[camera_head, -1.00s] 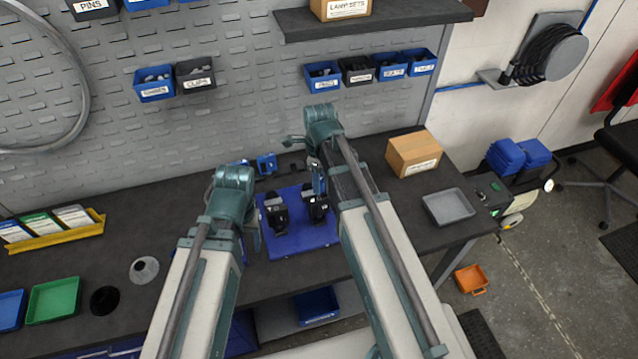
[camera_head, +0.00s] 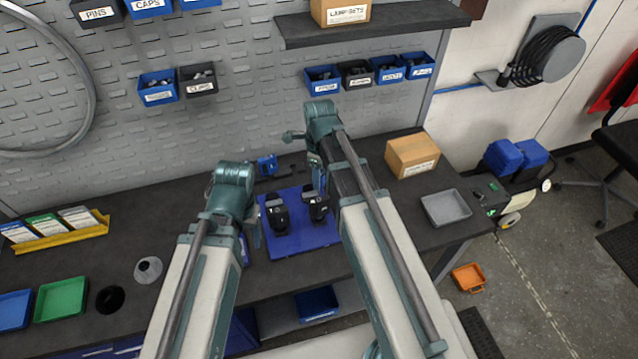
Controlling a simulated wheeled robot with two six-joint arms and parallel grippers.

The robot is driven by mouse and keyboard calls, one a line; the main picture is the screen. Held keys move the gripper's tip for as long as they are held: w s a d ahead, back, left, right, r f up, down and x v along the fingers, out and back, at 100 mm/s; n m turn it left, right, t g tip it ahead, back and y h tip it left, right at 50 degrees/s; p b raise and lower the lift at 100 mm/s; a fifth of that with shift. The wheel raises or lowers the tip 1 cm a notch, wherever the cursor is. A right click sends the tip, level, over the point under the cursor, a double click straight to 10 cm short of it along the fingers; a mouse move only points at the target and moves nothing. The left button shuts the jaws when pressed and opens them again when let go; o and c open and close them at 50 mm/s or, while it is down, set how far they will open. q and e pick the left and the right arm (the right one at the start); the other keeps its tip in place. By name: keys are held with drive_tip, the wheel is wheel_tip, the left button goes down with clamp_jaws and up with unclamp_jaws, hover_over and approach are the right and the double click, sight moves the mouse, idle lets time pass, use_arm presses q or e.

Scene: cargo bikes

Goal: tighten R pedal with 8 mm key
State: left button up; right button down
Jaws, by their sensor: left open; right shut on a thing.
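Two black pedals stand side by side on a blue fixture plate (camera_head: 290,241) on the dark workbench, the left pedal (camera_head: 279,214) and the right pedal (camera_head: 318,208). My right gripper (camera_head: 319,186) points down just above the right pedal and is shut on a slim thing, probably the 8 mm key; its arm and small size hide the details. I cannot tell whether the key touches the pedal. My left gripper (camera_head: 252,238) is open at the left edge of the plate, mostly hidden behind its own wrist, beside the left pedal.
A small blue holder (camera_head: 267,165) stands behind the plate. To the right are a cardboard box (camera_head: 412,156) and a grey tray (camera_head: 446,207). The bench between cups and plate is fairly clear.

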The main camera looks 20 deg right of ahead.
drive_tip(key=shift+r+p, duration=1.45)
drive_tip(key=shift+r, duration=0.25)
use_arm(q)
wheel_tip(320, 180, up, 3)
drive_tip(key=shift+r, duration=0.15)
use_arm(e)
drive_tip(key=shift+f, duration=0.1)
